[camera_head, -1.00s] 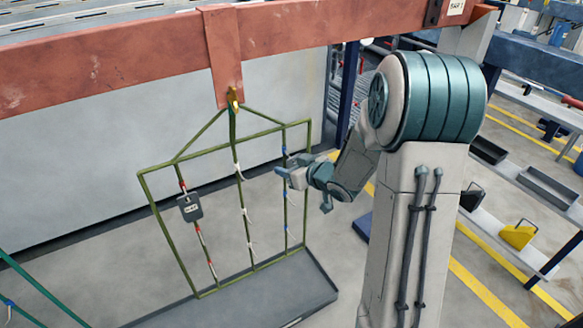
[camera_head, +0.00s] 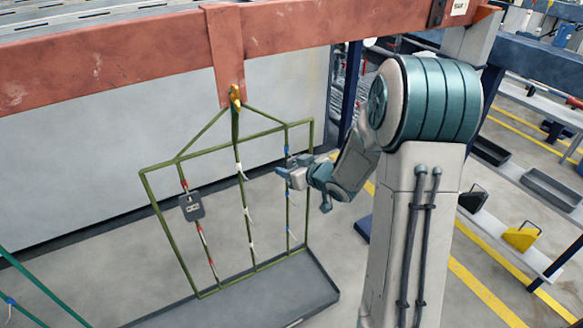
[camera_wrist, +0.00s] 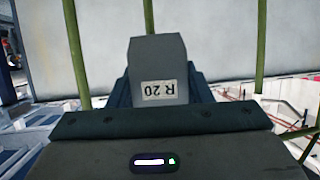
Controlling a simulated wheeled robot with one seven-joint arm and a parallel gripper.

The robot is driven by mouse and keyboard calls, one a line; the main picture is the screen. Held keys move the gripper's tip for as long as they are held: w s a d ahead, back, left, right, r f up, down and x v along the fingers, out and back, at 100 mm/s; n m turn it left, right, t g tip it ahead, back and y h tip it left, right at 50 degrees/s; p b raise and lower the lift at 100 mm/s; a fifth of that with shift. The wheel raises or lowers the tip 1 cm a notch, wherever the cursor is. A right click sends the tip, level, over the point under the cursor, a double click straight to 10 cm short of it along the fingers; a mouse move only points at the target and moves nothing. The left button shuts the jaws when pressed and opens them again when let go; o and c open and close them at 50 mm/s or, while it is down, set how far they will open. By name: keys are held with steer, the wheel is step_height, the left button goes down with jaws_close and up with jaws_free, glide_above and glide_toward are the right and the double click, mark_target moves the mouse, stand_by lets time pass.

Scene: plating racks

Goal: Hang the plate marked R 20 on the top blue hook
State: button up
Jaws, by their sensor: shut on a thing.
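The grey plate marked R 20 (camera_wrist: 157,62) is held in my gripper in the wrist view, its label upside down. My gripper (camera_head: 284,173) is shut on it beside the rack's right upright. The green rack (camera_head: 149,190) has hooks with red, white and blue marks.
Another dark plate (camera_head: 191,207) hangs on the left upright near a red hook. The rack hangs from a red beam (camera_head: 120,55) by a brass-coloured hook (camera_head: 235,97). A grey tray (camera_head: 270,297) lies below. Green bars of another frame (camera_head: 38,285) stand at lower left.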

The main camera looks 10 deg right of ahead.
stand_by(0.3)
steer(key=o, duration=1.2)
steer(key=shift+c, duration=0.2)
steer(key=shift+s+r, duration=0.1)
steer(key=p+v, duration=0.4)
steer(key=v, duration=1)
steer(key=s+d+r+m+g+h+p, duration=0.1)
steer(key=d+r+m+h+p, duration=0.1)
steer(key=r+h+p, duration=0.4)
steer(key=s+d+r+m+g+h+p, duration=0.1)
steer(key=s+d+r+m+h+p, duration=0.15)
steer(key=r, duration=0.45)
steer(key=s+a+r+g+y+p, duration=0.1)
steer(key=s+a+r+g+p, duration=0.2)
steer(key=s, duration=0.4)
steer(key=s+a+r+m+g+y+p, duration=0.1)
steer(key=s+a+r+g+p, duration=0.3)
steer(key=s+a+r+p, duration=0.2)
steer(key=s+r, duration=0.2)
steer(key=shift+s, duration=0.25)
